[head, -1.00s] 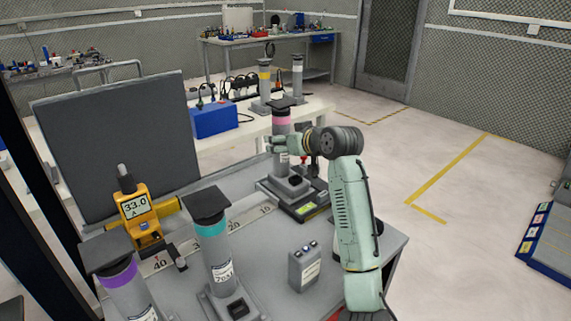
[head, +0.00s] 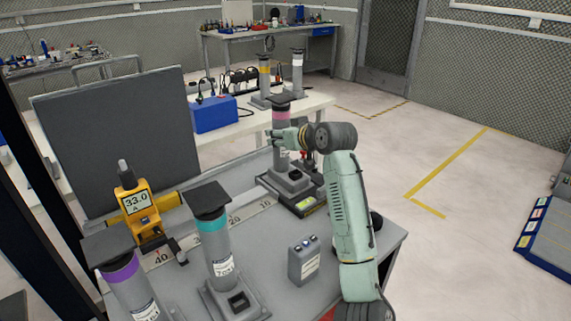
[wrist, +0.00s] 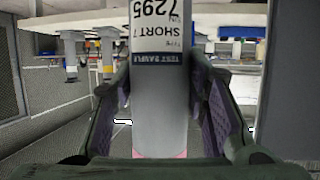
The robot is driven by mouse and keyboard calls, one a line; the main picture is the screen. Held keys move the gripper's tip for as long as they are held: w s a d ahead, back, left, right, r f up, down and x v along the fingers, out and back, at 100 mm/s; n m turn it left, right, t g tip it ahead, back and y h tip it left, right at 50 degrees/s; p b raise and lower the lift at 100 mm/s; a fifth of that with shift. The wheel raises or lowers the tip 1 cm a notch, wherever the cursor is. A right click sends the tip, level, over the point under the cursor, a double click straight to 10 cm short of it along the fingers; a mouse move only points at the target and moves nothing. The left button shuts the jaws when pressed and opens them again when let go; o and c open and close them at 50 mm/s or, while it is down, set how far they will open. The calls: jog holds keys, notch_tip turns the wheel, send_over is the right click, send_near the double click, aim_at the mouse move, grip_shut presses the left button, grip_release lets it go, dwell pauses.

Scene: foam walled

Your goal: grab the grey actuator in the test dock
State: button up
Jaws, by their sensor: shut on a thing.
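The grey actuator (head: 281,154) with a pink band and black cap stands upright in the test dock (head: 306,204) at the far end of the grey bench. My gripper (head: 284,138) reaches it from the right, just below the pink band, and is shut around its body. In the wrist view the actuator (wrist: 163,118) fills the space between the fingers of my gripper (wrist: 165,105), upside down, with a "SHORT 7 7295" label. Its base shows no visible gap above the dock. The exact finger contact is partly hidden.
A teal-banded actuator (head: 213,240) and a purple-banded one (head: 124,279) stand at the near left. A yellow meter (head: 138,204) reads 33.0. A small grey box (head: 304,261) stands near my arm. A dark panel (head: 118,142) rises behind.

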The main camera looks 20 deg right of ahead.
grip_shut()
jog(key=shift+r, duration=0.25)
dwell(0.3)
